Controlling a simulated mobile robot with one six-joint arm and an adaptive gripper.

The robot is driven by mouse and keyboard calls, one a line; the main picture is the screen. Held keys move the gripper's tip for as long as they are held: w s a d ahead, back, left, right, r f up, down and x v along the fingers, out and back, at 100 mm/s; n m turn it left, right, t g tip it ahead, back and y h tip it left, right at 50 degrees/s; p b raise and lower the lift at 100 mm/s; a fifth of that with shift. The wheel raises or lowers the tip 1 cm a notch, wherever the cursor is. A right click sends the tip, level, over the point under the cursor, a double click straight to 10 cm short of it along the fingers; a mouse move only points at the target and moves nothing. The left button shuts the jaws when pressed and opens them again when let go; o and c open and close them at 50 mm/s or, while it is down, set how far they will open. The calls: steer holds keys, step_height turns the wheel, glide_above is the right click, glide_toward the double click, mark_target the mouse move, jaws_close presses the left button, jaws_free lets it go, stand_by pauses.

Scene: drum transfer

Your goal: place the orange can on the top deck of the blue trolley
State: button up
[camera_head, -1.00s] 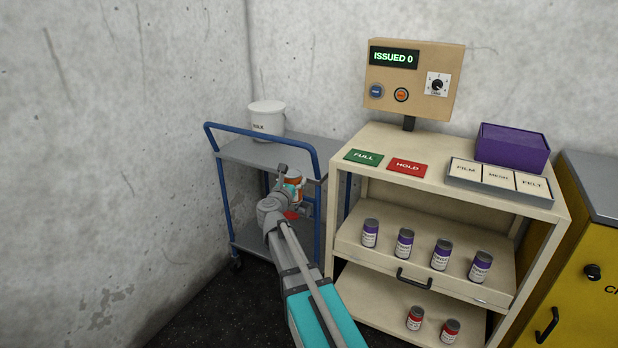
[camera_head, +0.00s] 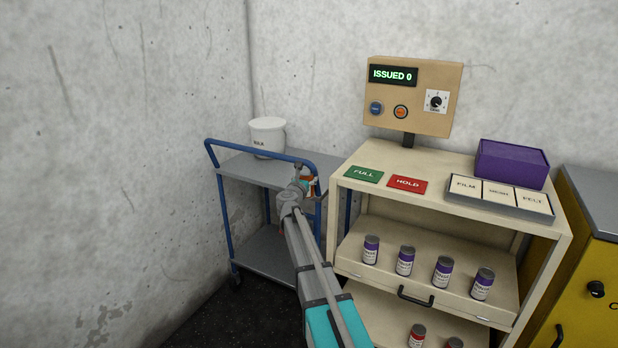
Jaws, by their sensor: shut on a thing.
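The blue trolley (camera_head: 212,157) stands in the corner at the left, with a grey top deck (camera_head: 243,171) and a lower deck. My gripper (camera_head: 305,178) is at the right end of the trolley, close to its blue handle rail. It is shut on the orange can (camera_head: 309,181), of which only a small orange patch shows; my wrist hides the rest. From this view I cannot tell whether the can is over the deck or touching it.
A white bucket (camera_head: 267,137) stands at the back of the top deck. To the right is a cream cabinet (camera_head: 385,155) with FULL and HOLD cards, a purple box (camera_head: 512,163), and purple-labelled cans (camera_head: 405,261) on its shelf. The left part of the top deck is clear.

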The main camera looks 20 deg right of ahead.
steer(key=shift+w+d, duration=0.15)
steer(key=x, duration=0.3)
steer(key=shift+w+d, duration=0.15)
steer(key=shift+w, duration=0.05)
steer(key=shift+w+d+f, duration=0.2)
steer(key=shift+w, duration=0.05)
steer(key=shift+s+a+f+b, duration=0.1)
steer(key=shift+s+f+b, duration=0.05)
steer(key=shift+f+b, duration=0.55)
steer(key=o, duration=1.1)
steer(key=shift+s+r, duration=0.1)
steer(key=shift+r, duration=0.1)
steer(key=v, duration=1.2)
